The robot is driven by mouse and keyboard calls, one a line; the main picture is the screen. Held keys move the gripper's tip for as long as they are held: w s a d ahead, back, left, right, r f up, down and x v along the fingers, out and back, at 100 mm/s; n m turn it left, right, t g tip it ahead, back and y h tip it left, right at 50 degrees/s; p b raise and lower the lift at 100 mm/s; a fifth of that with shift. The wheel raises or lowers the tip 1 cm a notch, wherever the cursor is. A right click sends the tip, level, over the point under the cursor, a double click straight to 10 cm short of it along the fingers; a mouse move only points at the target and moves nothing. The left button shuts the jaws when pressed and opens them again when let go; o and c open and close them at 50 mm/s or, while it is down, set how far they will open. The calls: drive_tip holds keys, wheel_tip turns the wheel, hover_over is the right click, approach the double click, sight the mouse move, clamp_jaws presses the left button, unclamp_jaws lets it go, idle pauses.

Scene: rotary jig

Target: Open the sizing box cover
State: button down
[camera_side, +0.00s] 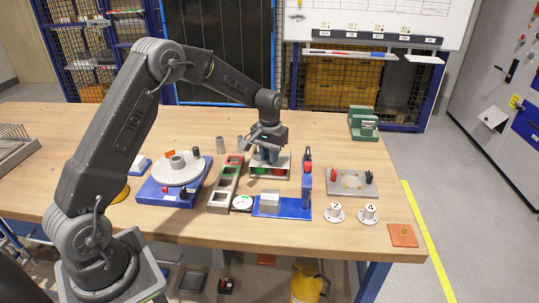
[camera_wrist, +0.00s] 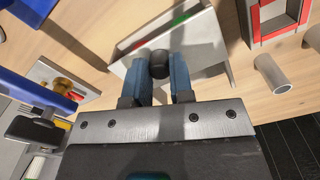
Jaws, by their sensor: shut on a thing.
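The sizing box (camera_side: 286,166) is a pale box with a green and a red spot on its front, right of the middle of the bench. My gripper (camera_side: 267,156) is above it, pointing down. In the wrist view, the grey cover (camera_wrist: 204,58) shows with a black round knob (camera_wrist: 159,64). The blue fingers of my gripper (camera_wrist: 160,72) are on either side of the knob and shut on it. Green and red strips show along the far edge of the cover. Whether the cover is lifted off the box cannot be told.
A rotary jig with a round plate (camera_side: 180,169) stands left, beside a long tray with square wells (camera_side: 226,184). A blue fixture (camera_side: 285,207) stands in front, a grey board (camera_side: 350,183) right. A grey tube (camera_side: 220,144) stands behind the tray.

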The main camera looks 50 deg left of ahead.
drive_tip(key=shift+w+a, duration=1.9)
drive_tip(key=shift+w, duration=0.05)
drive_tip(key=c, duration=1)
unclamp_jaws()
wheel_tip(320, 180, up, 14)
drive_tip(key=shift+f, duration=0.1)
